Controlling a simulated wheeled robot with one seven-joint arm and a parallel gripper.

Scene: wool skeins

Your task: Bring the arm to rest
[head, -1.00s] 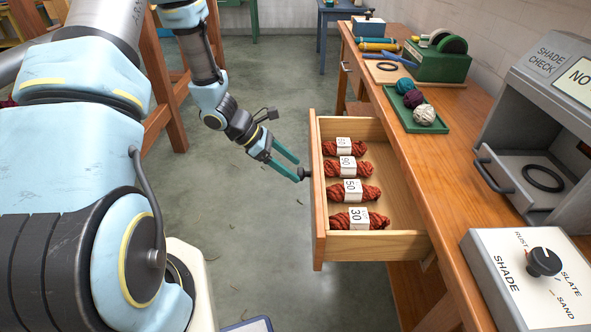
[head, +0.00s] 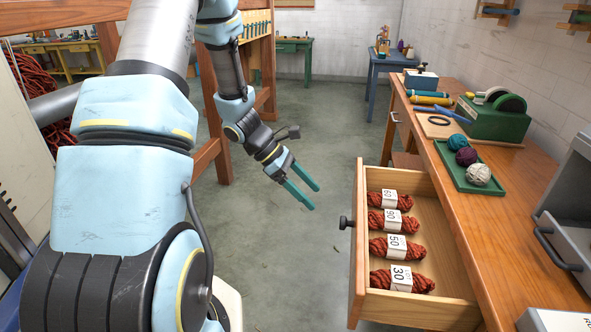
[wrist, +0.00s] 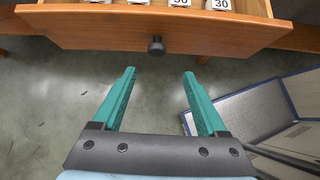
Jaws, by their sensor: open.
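My gripper (head: 312,198) has two teal fingers, open and empty. In the head view it hangs over the floor, left of the open drawer (head: 358,275) and apart from its black knob (head: 345,223). In the wrist view the spread fingers (wrist: 158,72) point toward the drawer front (wrist: 100,30), with the knob (wrist: 156,46) ahead between them and not touched. The drawer holds several rust-red skeins with numbered white bands, the nearest marked 30 (head: 402,281).
The wooden bench (head: 515,215) stands on the right, with a green tray (head: 470,180) of yarn balls on it. A grey box (head: 575,215) is at the right edge. A blue-edged object (wrist: 250,112) lies right of my fingers in the wrist view. The grey floor (head: 290,260) left of the drawer is clear.

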